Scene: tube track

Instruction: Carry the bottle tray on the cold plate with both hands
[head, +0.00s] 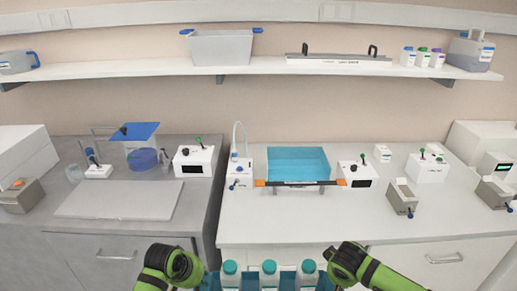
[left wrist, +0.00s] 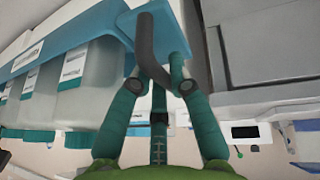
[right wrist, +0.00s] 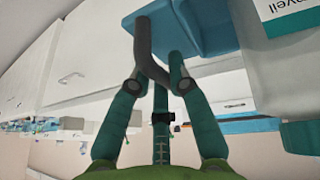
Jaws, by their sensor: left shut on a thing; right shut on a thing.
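The blue bottle tray (head: 248,283) is at the bottom edge of the head view, partly cut off. Three pale bottles (head: 269,279) with teal caps stand upright in it. My left gripper (left wrist: 160,82) is shut on a dark bent handle (left wrist: 148,42) at one end of the tray. My right gripper (right wrist: 160,80) is shut on the matching dark handle (right wrist: 143,38) at the other end. The tray hangs between both hands in front of the benches. A flat pale slab (head: 118,200) lies on the left bench; I cannot tell for sure that it is the cold plate.
A blue water bath (head: 298,163) with an orange-ended bar (head: 300,183) before it stands on the right bench. White instruments (head: 194,161) and a blue-lidded vessel (head: 141,135) stand behind the slab. The right bench's front strip (head: 300,224) is clear.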

